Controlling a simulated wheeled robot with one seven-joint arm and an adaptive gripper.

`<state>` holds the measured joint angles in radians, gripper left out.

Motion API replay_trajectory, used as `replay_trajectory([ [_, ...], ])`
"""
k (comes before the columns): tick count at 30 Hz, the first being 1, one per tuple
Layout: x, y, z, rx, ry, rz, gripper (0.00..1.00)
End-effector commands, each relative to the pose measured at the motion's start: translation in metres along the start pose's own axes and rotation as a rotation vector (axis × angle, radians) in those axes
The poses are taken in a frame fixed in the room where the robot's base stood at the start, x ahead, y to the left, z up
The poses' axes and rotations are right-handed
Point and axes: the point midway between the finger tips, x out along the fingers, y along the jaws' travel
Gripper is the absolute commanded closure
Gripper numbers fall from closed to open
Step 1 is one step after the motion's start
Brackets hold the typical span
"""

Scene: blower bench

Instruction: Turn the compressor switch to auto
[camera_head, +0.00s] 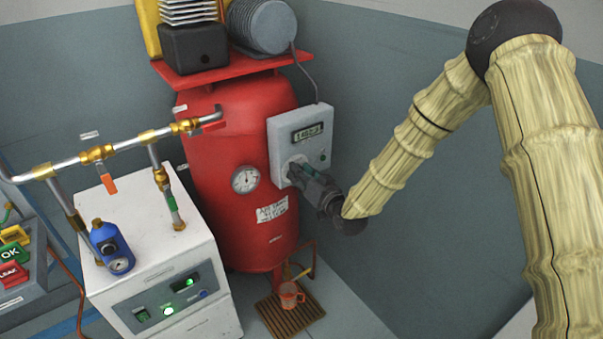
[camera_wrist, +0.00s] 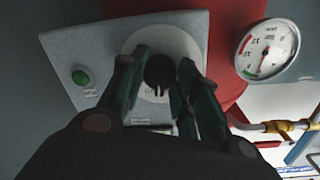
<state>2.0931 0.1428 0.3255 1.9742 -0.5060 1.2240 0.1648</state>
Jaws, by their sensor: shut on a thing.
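The compressor switch is a dark round knob (camera_wrist: 158,72) on a pale round plate, on the grey control box (camera_head: 287,135) fixed to the red compressor tank (camera_head: 225,150). My gripper (camera_head: 297,170) reaches the lower part of the box from the right. In the wrist view my gripper's fingers (camera_wrist: 158,75) stand on either side of the knob, shut on it. In the head view the gripper hides the knob. The markings around the knob are mostly covered, so I cannot read its position.
A green button (camera_wrist: 80,77) sits on the box beside the knob. The tank's pressure gauge (camera_head: 245,180) is to the left. The wall right of the box is clear.

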Motion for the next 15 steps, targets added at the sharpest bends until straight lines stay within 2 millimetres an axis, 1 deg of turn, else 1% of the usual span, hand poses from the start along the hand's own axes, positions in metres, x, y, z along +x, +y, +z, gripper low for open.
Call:
replay_trajectory([
  [1,0.0000,0.0033,-0.0037,0.043,0.004,0.005,0.92],
  [6,0.0003,0.0034,-0.0042,0.183,-0.005,0.001,0.92],
  [15,0.0005,0.0043,-0.0044,0.358,-0.017,-0.001,0.92],
])
